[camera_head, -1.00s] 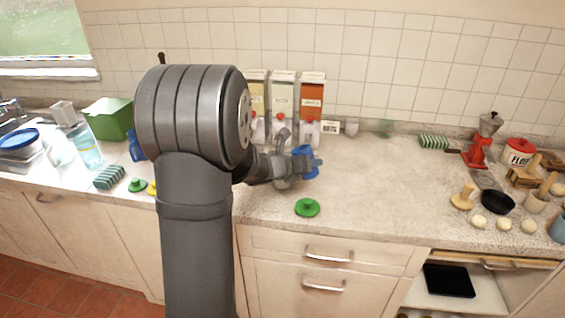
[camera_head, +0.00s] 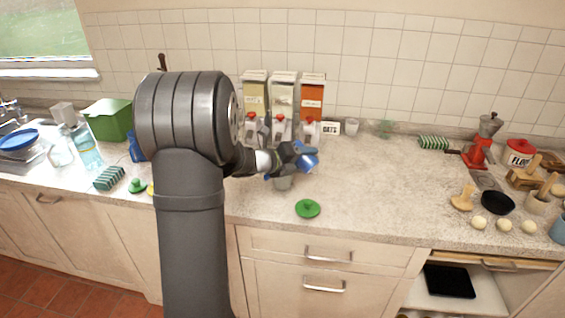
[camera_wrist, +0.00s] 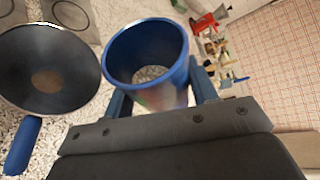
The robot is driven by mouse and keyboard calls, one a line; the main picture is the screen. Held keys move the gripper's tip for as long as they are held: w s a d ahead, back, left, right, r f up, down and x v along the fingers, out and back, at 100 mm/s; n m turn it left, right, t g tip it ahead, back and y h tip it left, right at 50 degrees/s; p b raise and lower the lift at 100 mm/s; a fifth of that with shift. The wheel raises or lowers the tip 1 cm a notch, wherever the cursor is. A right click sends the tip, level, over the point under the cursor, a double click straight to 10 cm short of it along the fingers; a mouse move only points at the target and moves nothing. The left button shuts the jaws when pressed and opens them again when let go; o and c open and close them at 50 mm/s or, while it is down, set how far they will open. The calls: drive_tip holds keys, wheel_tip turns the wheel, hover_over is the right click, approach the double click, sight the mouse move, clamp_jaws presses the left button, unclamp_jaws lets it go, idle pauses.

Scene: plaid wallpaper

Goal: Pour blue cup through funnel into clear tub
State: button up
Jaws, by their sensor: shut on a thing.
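My gripper (camera_head: 290,158) is shut on the blue cup (camera_head: 308,161) above the counter, right of my arm. The cup looks tilted in the head view. In the wrist view, the cup (camera_wrist: 118,64) sits between my gripper's fingers (camera_wrist: 158,88), its open mouth visible; pale speckled stuff shows at its bottom. Beside it on the left is a wide, dark, round funnel-like piece (camera_wrist: 45,70) with a blue handle and a brownish centre. A small grey vessel (camera_head: 283,183) shows under my gripper in the head view; I cannot tell whether it is the clear tub.
A green knobbed lid (camera_head: 307,208) lies near the counter's front edge. Several dispensers (camera_head: 283,100) stand behind my gripper. A red grinder (camera_head: 482,150) and a black bowl (camera_head: 497,202) are at the right. The counter right of the lid is clear.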

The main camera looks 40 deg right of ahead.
drive_tip(key=shift+w+f+n+g+h, duration=0.1)
drive_tip(key=shift+f+n+g+h, duration=0.25)
drive_tip(key=shift+n, duration=0.35)
drive_tip(key=shift+w+a+r+n+g, duration=0.2)
drive_tip(key=shift+w+r+n+g, duration=0.15)
drive_tip(key=shift+w+r+n, duration=0.3)
drive_tip(key=shift+w+a+r+n+g+h, duration=0.1)
drive_tip(key=shift+w+r+n+g+h, duration=0.15)
drive_tip(key=shift+r+n+h, duration=0.45)
drive_tip(key=shift+w+r+n+g+h, duration=0.15)
drive_tip(key=shift+w+n+h, duration=0.15)
drive_tip(key=shift+n, duration=0.75)
drive_tip(key=shift+w+a+r+n+h, duration=0.15)
drive_tip(key=shift+w+r+n+h, duration=0.2)
drive_tip(key=shift+n, duration=0.6)
drive_tip(key=shift+w+a+r+n+h, duration=0.1)
drive_tip(key=shift+w+r+n+h, duration=0.25)
drive_tip(key=shift+n, duration=0.6)
idle(0.6)
